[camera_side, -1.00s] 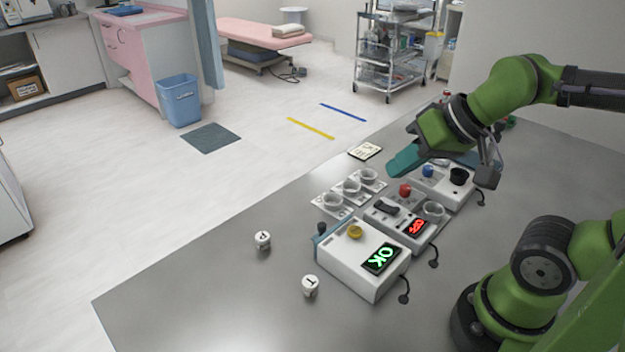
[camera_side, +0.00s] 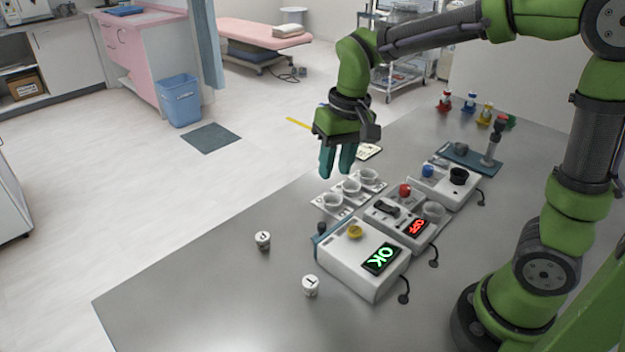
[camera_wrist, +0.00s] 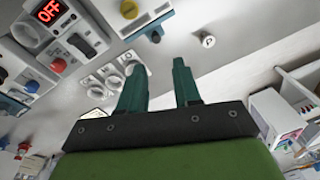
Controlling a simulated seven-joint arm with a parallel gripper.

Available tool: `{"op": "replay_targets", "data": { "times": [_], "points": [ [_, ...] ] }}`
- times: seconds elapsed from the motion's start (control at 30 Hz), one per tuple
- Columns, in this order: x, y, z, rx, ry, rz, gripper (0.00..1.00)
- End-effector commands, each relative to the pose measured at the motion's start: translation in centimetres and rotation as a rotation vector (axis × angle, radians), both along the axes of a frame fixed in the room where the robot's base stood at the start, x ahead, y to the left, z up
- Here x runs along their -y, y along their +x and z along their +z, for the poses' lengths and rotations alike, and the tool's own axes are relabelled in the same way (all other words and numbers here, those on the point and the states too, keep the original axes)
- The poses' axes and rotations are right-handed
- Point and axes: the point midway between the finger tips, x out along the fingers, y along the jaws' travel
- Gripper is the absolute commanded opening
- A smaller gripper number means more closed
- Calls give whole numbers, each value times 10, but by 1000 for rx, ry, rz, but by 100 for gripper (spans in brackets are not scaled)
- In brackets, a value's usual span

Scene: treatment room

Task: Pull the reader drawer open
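The reader is a white box (camera_side: 345,268) with a yellow button and a green "OK" display, at the front of the bench. Its drawer has a teal front (camera_side: 328,237) with a dark knob (camera_side: 321,228) on the box's left side, and it looks closed. In the wrist view the teal front (camera_wrist: 160,18) and knob (camera_wrist: 155,37) show near the top. My gripper (camera_side: 336,174) hangs above and behind the knob, apart from everything, its teal fingers pointing down. In the wrist view the fingers (camera_wrist: 158,72) are spread with nothing between them.
Bench left of the knob is mostly clear.

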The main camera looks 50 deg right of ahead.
Motion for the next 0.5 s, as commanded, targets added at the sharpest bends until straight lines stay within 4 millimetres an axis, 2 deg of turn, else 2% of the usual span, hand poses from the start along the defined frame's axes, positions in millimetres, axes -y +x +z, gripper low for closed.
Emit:
{"op": "replay_targets", "data": {
  "times": [0.1, 0.2, 0.3, 0.5],
  "points": [
    [-1, 24, -10, -77, -39, -20, 33],
    [1, 36, -7, -104, -63, -46, 33],
    [3, 36, 1, -110, -69, -70, 33],
    [3, 33, -21, -125, -68, -77, 33]
  ]
}}
